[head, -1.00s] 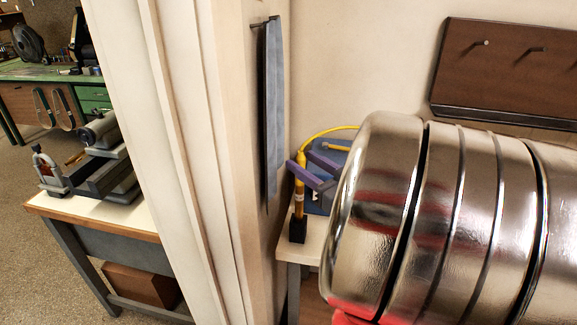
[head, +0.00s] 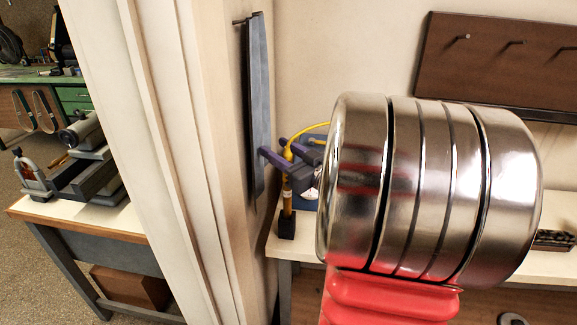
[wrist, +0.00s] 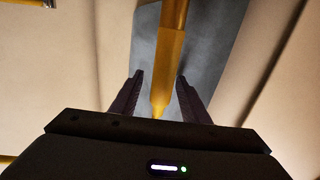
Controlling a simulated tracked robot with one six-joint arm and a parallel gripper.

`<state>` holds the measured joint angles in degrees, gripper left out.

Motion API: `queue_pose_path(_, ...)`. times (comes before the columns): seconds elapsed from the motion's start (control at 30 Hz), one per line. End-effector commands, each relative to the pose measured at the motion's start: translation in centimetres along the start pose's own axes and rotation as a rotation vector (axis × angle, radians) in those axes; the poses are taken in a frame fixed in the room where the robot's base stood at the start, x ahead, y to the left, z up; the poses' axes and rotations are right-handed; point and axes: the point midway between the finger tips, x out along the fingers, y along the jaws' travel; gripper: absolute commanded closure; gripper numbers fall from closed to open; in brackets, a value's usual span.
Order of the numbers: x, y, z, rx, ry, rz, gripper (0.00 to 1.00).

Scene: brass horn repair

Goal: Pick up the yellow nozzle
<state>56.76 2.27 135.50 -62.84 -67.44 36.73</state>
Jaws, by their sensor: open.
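The yellow nozzle (head: 287,188) stands upright in a small black holder (head: 287,225) at the left end of the white bench. A yellow hose (head: 312,129) curves from its top to the right. My gripper (head: 275,147) has purple fingers and is open at the upper part of the nozzle. In the wrist view, the nozzle (wrist: 170,60) runs down between the two spread fingers (wrist: 160,78), with a visible gap on each side at the tips. My metal arm hides part of the bench and what lies behind the gripper.
A blue item (head: 309,200) is partly hidden behind the gripper. A brown peg board (head: 490,60) is on the wall at right. Another bench (head: 95,215) with a vise-like tool stands left.

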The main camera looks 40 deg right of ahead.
Motion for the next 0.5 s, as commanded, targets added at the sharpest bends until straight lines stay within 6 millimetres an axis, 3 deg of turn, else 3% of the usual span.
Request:
queue_pose_path(0.13, 0.83, -0.03, -0.04, 0.000, 0.001, 0.000, 0.58)
queue_pose_path(0.5, 0.84, -0.02, -0.03, 0.000, 0.001, 0.000, 0.58)
